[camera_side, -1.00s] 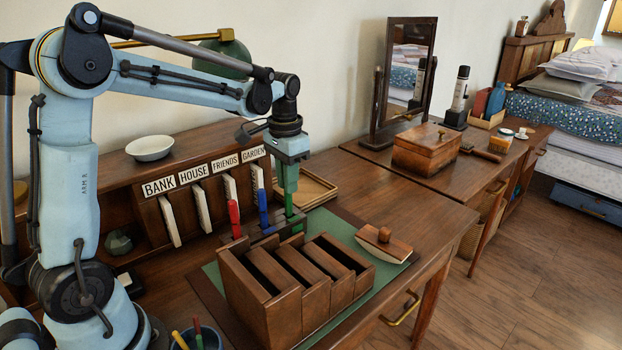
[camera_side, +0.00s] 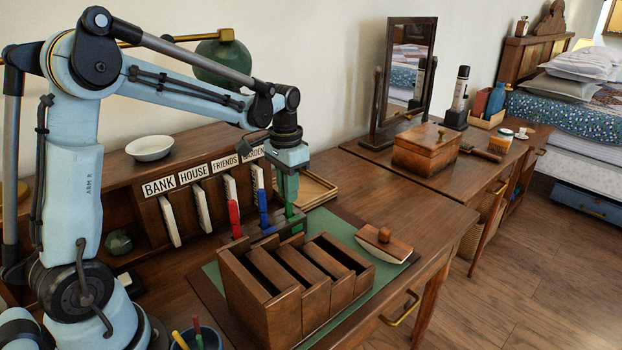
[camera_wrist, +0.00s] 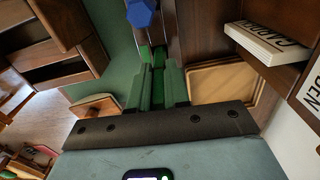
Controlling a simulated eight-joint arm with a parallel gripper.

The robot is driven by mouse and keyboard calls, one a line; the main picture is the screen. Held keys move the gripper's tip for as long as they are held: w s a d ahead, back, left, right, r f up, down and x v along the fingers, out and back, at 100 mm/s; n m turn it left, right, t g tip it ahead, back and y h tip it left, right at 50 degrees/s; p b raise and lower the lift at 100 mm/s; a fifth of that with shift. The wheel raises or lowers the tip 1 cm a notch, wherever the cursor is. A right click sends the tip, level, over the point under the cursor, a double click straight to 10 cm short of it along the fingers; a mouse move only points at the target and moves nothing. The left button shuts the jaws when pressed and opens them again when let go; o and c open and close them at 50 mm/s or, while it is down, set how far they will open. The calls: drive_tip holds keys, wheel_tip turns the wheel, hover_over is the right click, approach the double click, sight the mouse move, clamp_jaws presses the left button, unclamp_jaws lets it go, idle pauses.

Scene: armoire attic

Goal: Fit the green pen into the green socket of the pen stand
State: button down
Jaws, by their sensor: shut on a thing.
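The green pen (camera_side: 289,211) is upright between the fingers of my gripper (camera_side: 288,200), which is shut on it. My gripper points down over the right end of the dark pen stand (camera_side: 264,241). The green socket (camera_side: 298,228) shows as a green patch at that end, right by the pen's lower end. I cannot tell whether the tip is inside the socket. A red pen (camera_side: 234,217) and a blue pen (camera_side: 263,207) stand upright in the stand. In the wrist view my green fingers (camera_wrist: 158,88) hide most of the pen, and the blue pen (camera_wrist: 140,13) is near.
A wooden divided organiser (camera_side: 290,290) stands just in front of the pen stand. A letter rack with labelled slots (camera_side: 203,190) is behind. A wooden tray (camera_side: 318,190) and a rocker blotter (camera_side: 384,243) lie to the right. The green mat (camera_side: 350,310) has some bare room.

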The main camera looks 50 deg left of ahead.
drive_tip(key=shift+f, duration=0.7)
drive_tip(key=c, duration=1)
unclamp_jaws()
wheel_tip(320, 180, up, 12)
drive_tip(key=shift+r, duration=0.1)
drive_tip(key=s+d+f+t, duration=0.2)
drive_tip(key=s+d, duration=0.1)
drive_tip(key=s, duration=0.1)
drive_tip(key=s+d+f+t, duration=0.2)
drive_tip(key=s+d, duration=0.1)
drive_tip(key=s+d+f+t, duration=0.2)
drive_tip(key=s+d+t, duration=0.1)
drive_tip(key=s+d, duration=0.1)
drive_tip(key=shift+s+f+n, duration=0.3)
drive_tip(key=shift+f, duration=0.1)
